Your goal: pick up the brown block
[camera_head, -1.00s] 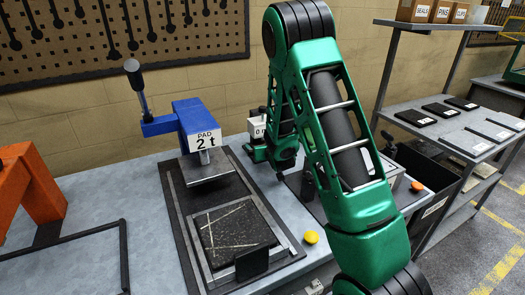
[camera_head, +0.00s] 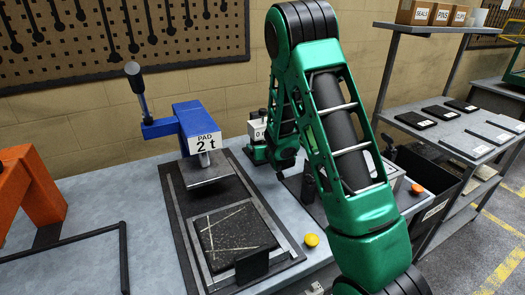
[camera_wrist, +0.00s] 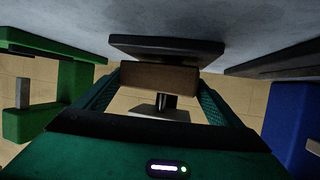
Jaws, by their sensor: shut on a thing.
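The brown block (camera_wrist: 158,77) shows in the wrist view as a wide, flat-faced bar. It sits between the two fingers of my gripper (camera_wrist: 158,88), which is shut on it. A dark, flat plate (camera_wrist: 165,47) lies just beyond the block, towards the grey bench top. I cannot tell whether the block touches this plate. In the head view my own arm hides the block and most of my gripper.
The blue press (camera_head: 188,117) marked "PAD 2 t" stands left of my arm, with a dark plate (camera_head: 235,236) in front. A yellow button (camera_head: 311,240) and an orange frame (camera_head: 32,185) are on the bench (camera_head: 85,210).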

